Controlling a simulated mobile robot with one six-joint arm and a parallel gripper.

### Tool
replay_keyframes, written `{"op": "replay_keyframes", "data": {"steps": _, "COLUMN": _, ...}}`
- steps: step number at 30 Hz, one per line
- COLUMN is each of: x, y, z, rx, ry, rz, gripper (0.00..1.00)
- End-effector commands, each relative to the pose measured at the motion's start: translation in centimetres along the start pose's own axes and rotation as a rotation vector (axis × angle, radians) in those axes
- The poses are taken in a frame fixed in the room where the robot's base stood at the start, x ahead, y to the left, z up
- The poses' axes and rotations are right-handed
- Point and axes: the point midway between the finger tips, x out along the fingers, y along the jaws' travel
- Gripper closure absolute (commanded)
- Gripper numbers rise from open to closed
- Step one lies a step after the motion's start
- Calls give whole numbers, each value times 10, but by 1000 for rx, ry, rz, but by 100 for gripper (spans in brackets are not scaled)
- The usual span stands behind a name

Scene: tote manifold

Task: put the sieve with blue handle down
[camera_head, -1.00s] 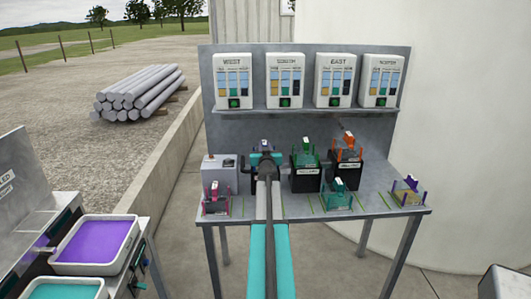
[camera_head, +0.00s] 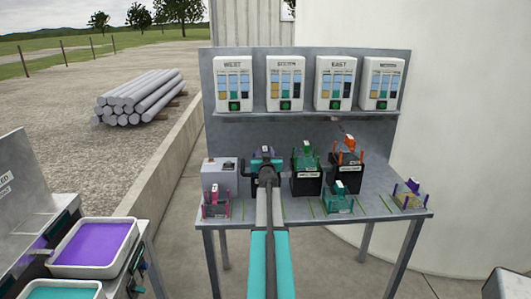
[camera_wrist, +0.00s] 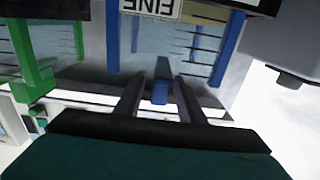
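The sieve's blue handle (camera_wrist: 160,92) shows in the wrist view between the two fingers of my gripper (camera_wrist: 160,82), with a narrow gap on each side. The fingers look open around it, not pressed on it. Beyond it stand a frame with blue posts (camera_wrist: 229,48) and a label reading "FINE" (camera_wrist: 152,7). In the head view, my gripper (camera_head: 266,161) is at the bench's back row, right of the grey box. It hides most of the sieve and its stand; only a small bluish-purple top (camera_head: 266,149) shows above it.
On the grey bench (camera_head: 300,218), a green-handled unit (camera_head: 307,157) and an orange-handled unit (camera_head: 347,150) stand right of my gripper. A pink-posted holder (camera_head: 216,203), a teal one (camera_head: 340,198) and a purple-posted one (camera_head: 410,195) line the front. Grey box (camera_head: 220,178) is close on the left.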

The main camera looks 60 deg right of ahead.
Motion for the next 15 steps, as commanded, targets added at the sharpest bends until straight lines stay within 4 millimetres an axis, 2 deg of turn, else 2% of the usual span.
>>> {"op": "replay_keyframes", "data": {"steps": 9, "x": 0, "y": 0, "z": -4, "rx": 0, "ry": 0, "rz": 0, "gripper": 64}}
{"op": "replay_keyframes", "data": {"steps": 15, "x": -12, "y": 0, "z": -3, "rx": 0, "ry": 0, "rz": 1, "gripper": 64}}
